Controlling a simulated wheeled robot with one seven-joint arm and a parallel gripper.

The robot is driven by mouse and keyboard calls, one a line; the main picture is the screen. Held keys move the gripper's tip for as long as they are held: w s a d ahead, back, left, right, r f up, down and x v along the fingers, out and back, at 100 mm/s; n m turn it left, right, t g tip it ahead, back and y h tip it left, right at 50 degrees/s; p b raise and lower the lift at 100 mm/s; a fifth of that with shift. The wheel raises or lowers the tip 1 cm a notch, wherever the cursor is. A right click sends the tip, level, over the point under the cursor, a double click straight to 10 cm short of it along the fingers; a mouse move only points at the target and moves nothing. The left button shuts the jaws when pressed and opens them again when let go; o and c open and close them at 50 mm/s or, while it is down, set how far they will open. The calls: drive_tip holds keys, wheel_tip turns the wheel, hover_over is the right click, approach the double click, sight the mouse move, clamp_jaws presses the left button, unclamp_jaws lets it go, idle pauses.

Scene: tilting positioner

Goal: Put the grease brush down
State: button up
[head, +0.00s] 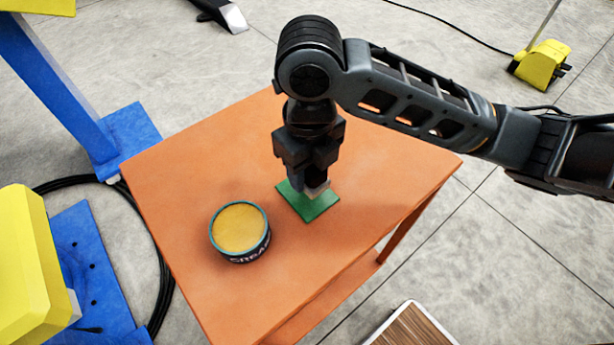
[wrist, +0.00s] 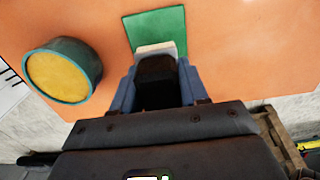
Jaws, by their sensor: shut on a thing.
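My gripper (head: 306,178) points down over the green square (head: 309,206) on the orange table (head: 180,170). It is shut on the grease brush (wrist: 157,66), which is mostly hidden by the fingers. In the wrist view the brush shows as a dark block with a pale edge between the fingers. In the head view a small pale part of it shows low at the jaws, over the green square. I cannot tell whether the brush touches the square. The green square also shows in the wrist view (wrist: 156,26), beyond the brush.
A round grease tin (head: 239,222) with a yellow top and teal rim stands on the table left of the green square. A blue and yellow frame (head: 55,85) stands beyond the table's left edge. The table right of the green square is clear.

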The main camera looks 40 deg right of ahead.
sight(307, 182)
drive_tip(key=shift+w+f, duration=0.25)
drive_tip(key=shift+f, duration=1.75)
drive_tip(key=shift+f, duration=0.2)
drive_tip(key=o, duration=1)
drive_tip(key=shift+r, duration=0.1)
drive_tip(key=shift+p, duration=0.4)
drive_tip(key=r, duration=0.2)
drive_tip(key=r+b, duration=0.1)
drive_tip(key=r, duration=0.4)
drive_tip(key=shift+w+d+r, duration=0.35)
drive_tip(key=shift+a, duration=0.1)
